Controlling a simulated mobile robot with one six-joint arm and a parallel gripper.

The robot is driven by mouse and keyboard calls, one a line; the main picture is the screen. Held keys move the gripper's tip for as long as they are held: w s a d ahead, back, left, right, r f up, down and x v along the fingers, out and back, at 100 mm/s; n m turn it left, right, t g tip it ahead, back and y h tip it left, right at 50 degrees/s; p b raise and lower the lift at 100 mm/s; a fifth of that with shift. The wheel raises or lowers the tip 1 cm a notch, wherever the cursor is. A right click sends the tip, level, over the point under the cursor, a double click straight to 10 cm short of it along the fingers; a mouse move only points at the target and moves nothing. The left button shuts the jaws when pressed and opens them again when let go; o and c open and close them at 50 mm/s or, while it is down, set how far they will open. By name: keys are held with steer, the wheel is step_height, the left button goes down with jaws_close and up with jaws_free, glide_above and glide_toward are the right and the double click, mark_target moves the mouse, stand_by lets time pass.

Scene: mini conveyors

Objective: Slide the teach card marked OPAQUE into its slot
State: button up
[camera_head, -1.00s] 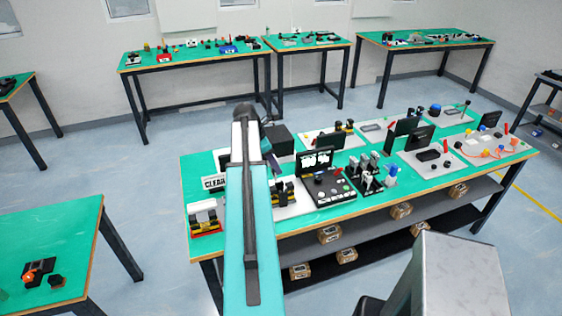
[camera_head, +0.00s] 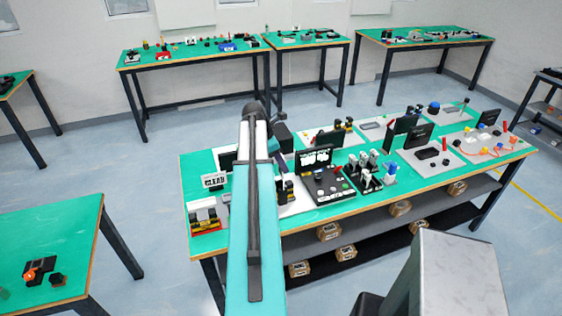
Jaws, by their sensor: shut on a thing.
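My arm reaches out over the left part of the long green table. My gripper (camera_head: 287,165) is small and partly hidden by my arm above the table, left of a black console. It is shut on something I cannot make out. A white card (camera_head: 214,180) with black lettering, seemingly ending in "EAR", stands at the table's left end. I cannot pick out a card marked OPAQUE or its slot. Dark posts on a pale base (camera_head: 289,190) stand just below the gripper in the picture, partly covered by my arm.
The black console (camera_head: 328,188) with a lit screen and buttons stands right of the gripper. Black and white switch units (camera_head: 366,178) stand beside it. A red and yellow unit (camera_head: 204,218) sits at the left front corner. Bare green table (camera_head: 200,160) shows at the back left.

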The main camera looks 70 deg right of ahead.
steer(key=shift+f+b, duration=0.6)
steer(key=shift+f, duration=1.5)
steer(key=shift+p, duration=0.45)
steer(key=shift+f+b, duration=0.9)
steer(key=shift+f, duration=1.4)
stand_by(0.4)
steer(key=o, duration=1.1)
steer(key=shift+b+v, duration=2.15)
steer(key=shift+v, duration=4.7)
